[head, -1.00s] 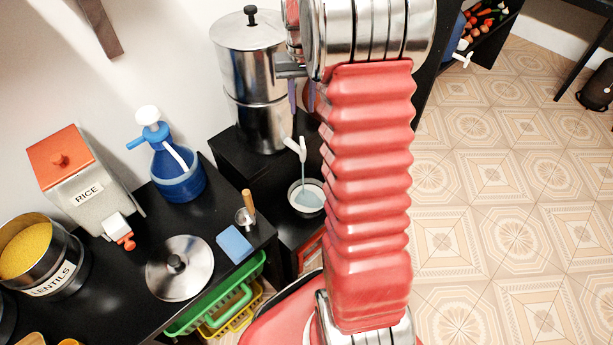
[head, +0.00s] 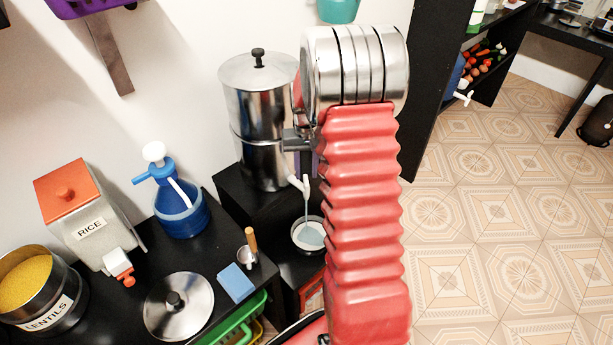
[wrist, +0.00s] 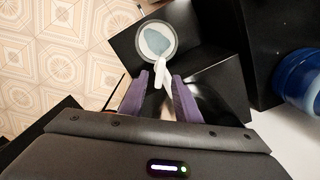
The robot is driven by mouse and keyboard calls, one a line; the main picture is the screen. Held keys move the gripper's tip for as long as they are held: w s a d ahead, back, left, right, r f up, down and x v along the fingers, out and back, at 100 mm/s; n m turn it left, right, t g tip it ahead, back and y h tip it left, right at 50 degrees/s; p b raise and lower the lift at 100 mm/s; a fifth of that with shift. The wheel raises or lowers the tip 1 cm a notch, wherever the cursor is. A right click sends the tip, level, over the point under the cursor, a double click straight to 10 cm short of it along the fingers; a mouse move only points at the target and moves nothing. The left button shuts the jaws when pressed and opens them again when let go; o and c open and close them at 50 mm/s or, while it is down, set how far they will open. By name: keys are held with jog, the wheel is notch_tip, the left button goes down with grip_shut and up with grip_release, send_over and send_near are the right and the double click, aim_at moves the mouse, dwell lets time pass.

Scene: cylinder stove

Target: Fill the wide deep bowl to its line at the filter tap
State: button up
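The steel filter (head: 258,112) stands on a black stand, its white tap (head: 297,184) low on its front. A thin stream runs from the tap into the wide bowl (head: 294,244) below. Pale bluish water (head: 308,236) lies in the bowl; its fill line cannot be made out. In the wrist view the bowl (wrist: 174,52) is beyond the white tap (wrist: 161,74). My gripper (wrist: 161,80) is open, its purple fingers apart on either side of the tap; I cannot tell whether they touch it. In the head view my gripper (head: 305,168) is partly hidden by my arm.
Left of the stand, a black counter holds a blue pump jug (head: 180,212), a steel lid (head: 178,305), a blue sponge (head: 237,282), a rice dispenser (head: 85,220) and a lentils pot (head: 38,290). A black shelf unit (head: 435,90) stands behind right. The tiled floor (head: 500,230) at right is clear.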

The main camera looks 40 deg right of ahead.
aim_at(306, 184)
jog(key=shift+f, duration=1.45)
grip_shut()
